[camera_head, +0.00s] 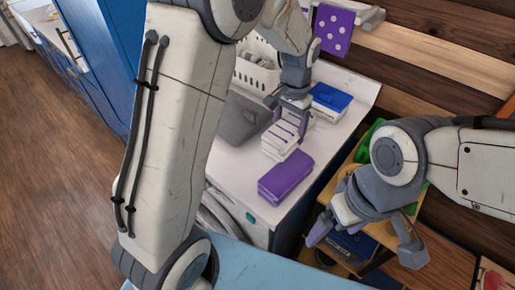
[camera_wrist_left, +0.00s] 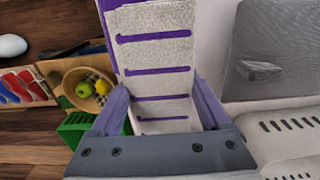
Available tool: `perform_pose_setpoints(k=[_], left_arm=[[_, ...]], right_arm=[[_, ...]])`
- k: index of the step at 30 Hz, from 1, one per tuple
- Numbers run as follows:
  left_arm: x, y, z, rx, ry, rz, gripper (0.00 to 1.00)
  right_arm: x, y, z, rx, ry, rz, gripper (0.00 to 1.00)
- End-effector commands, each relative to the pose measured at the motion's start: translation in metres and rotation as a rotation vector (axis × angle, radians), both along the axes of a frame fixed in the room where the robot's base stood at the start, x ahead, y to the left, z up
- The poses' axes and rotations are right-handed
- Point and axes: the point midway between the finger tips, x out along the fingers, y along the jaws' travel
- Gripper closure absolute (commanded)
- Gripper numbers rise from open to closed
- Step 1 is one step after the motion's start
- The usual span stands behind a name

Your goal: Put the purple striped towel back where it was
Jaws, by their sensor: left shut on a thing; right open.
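The purple striped towel (camera_head: 281,141), white with thin purple stripes and folded, is at the white counter top. It fills the middle of the left wrist view (camera_wrist_left: 153,55). My left gripper (camera_head: 289,120) points down and is shut on this towel, one finger on each side. I cannot tell whether the towel touches the counter. A plain purple folded towel (camera_head: 286,177) lies just nearer, on the counter's front part. My right gripper (camera_head: 365,238) is open and empty, right of the counter, in front of a wooden shelf unit.
A blue-topped stack (camera_head: 331,97) stands behind the towel. A grey bin (camera_head: 241,118) and white basket (camera_head: 255,68) stand left and behind. A spotted purple towel (camera_head: 333,27) hangs at the wall. A bowl with fruit (camera_wrist_left: 88,88) shows in the wrist view.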

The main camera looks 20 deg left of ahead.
Motion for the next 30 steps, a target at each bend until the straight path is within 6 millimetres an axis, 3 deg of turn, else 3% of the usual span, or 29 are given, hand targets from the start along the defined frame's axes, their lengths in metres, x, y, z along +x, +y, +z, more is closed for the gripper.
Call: perform_pose_setpoints(k=[6,12,17,24,30], left_arm=[[-0.017,0.05,-0.028,0.0,0.006,0.006,0.72],[-0.026,0.081,-0.049,0.0,0.002,0.005,0.72],[-0.029,0.088,-0.058,0.0,0.002,0.003,0.72],[-0.029,0.089,-0.09,0.0,0.003,0.003,0.72],[-0.029,0.088,-0.095,0.0,0.0,0.003,0.72]], right_arm=[[0.0,0.0,0.014,0.0,0.0,0.0,0.08],[0.0,0.0,0.02,0.0,0.0,-0.001,0.08],[0.0,0.0,0.022,0.0,0.0,-0.001,0.08],[0.0,0.0,0.031,0.0,0.0,-0.002,0.08],[0.0,0.0,0.031,0.0,0.0,-0.002,0.08]])
